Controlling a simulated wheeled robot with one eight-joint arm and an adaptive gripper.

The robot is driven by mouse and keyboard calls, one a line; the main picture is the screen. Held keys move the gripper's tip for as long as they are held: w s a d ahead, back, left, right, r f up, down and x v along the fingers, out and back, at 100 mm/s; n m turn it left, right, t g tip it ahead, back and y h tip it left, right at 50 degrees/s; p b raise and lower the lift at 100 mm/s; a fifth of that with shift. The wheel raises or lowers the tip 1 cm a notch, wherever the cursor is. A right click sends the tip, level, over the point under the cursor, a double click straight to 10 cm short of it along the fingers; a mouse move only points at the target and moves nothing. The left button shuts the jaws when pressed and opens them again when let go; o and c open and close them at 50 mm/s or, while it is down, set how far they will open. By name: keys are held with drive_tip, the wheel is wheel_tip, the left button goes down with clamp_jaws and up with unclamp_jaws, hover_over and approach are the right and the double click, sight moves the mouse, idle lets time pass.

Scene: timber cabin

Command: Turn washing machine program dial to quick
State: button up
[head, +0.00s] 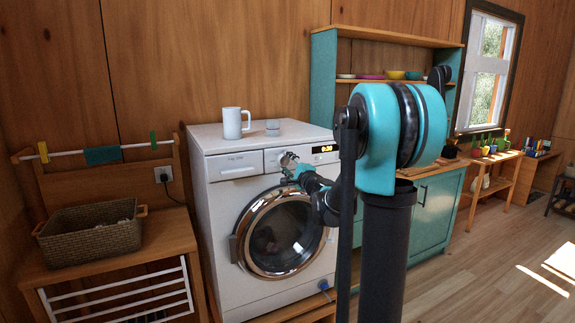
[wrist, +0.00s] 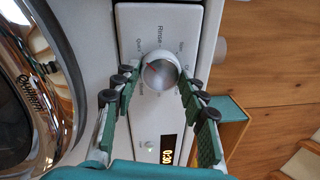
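The program dial (wrist: 160,74) is a round knob with a metallic face on the washing machine's (head: 223,207) white control panel. A small reddish mark shows on the dial's face, left of centre. Printed words ring the dial; "Rinse" reads above it in the wrist view, while others are too small or partly covered. My gripper (wrist: 159,76) has its green-padded fingers on both sides of the dial, with the tips close to its rim. I cannot tell whether they press on it. In the head view my gripper (head: 289,163) is at the panel and hides the dial.
A lit display (wrist: 167,149) reads 0:30 beside the dial. The round door (head: 275,235) is shut below the panel. A basket (head: 92,231) sits on the left bench; a teal cabinet (head: 437,212) stands right.

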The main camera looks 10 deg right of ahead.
drive_tip(key=o, duration=0.4)
drive_tip(key=shift+o, duration=0.2)
drive_tip(key=shift+s, duration=0.1)
drive_tip(key=v, duration=1.2)
